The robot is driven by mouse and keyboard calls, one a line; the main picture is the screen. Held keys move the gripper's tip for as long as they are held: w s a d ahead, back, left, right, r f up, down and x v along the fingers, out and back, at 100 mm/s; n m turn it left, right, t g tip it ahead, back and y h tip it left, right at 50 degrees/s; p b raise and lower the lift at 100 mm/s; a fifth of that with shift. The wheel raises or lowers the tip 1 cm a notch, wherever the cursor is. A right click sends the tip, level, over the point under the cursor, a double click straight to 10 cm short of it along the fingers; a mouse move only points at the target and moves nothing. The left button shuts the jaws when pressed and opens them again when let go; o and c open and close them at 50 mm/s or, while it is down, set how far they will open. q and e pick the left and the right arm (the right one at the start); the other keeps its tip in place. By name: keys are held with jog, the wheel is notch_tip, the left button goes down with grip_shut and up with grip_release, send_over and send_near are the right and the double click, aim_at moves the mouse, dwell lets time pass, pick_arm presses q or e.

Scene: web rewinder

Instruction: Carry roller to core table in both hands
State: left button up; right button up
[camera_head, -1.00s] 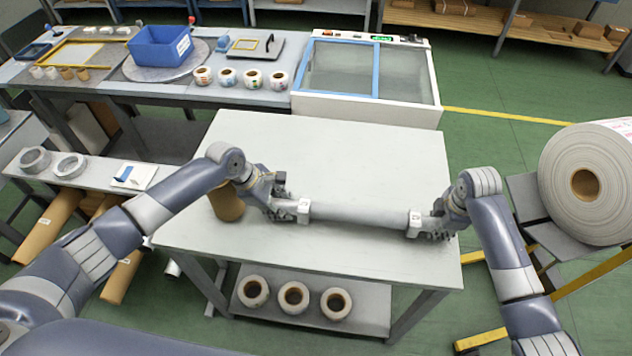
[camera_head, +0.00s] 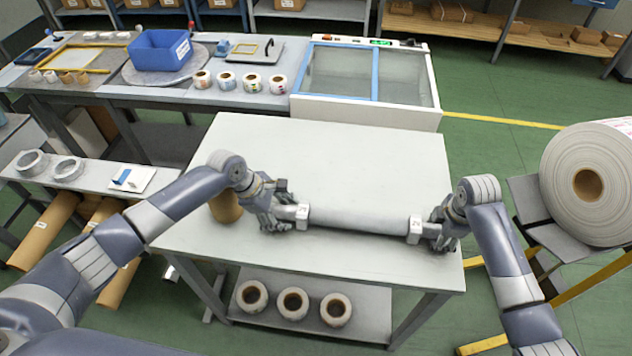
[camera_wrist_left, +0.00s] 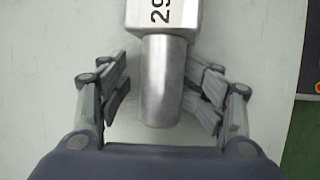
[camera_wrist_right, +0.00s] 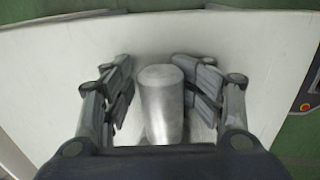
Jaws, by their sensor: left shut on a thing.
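The grey roller (camera_head: 358,218) lies lengthwise over the white table (camera_head: 330,150), close to its top near the front edge. It has pale square blocks at both ends, one marked 29 in the left wrist view (camera_wrist_left: 162,14). My left gripper (camera_head: 282,216) is shut on the roller's left shaft end, a finger on each side of the metal shaft (camera_wrist_left: 163,85). My right gripper (camera_head: 438,232) is at the right shaft end. Its fingers stand open on both sides of that shaft (camera_wrist_right: 161,105), with a gap showing at the left finger.
A brown core (camera_head: 226,207) stands on the table behind my left wrist. Several white rolls (camera_head: 293,303) sit on the shelf below. A bench with a blue bin (camera_head: 160,50) and a glass-topped machine (camera_head: 365,80) stand behind. A large roll (camera_head: 590,185) is at right.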

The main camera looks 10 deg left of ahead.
pick_arm(q)
jog(key=shift+s+a+f, duration=0.15)
jog(key=shift+a+f, duration=0.25)
jog(key=shift+a, duration=0.1)
pick_arm(e)
jog(key=shift+d+f, duration=0.1)
pick_arm(q)
jog(key=v, duration=0.5)
jog(key=d+v, duration=0.1)
jog(key=v, duration=0.2)
jog(key=shift+r, duration=0.3)
pick_arm(e)
jog(key=shift+w+a, duration=0.1)
jog(key=shift+a, duration=0.15)
jog(key=r, duration=0.2)
jog(key=s+r, duration=0.1)
jog(key=r, duration=0.5)
jog(key=shift+s+d, duration=0.1)
jog(key=shift+s, duration=0.1)
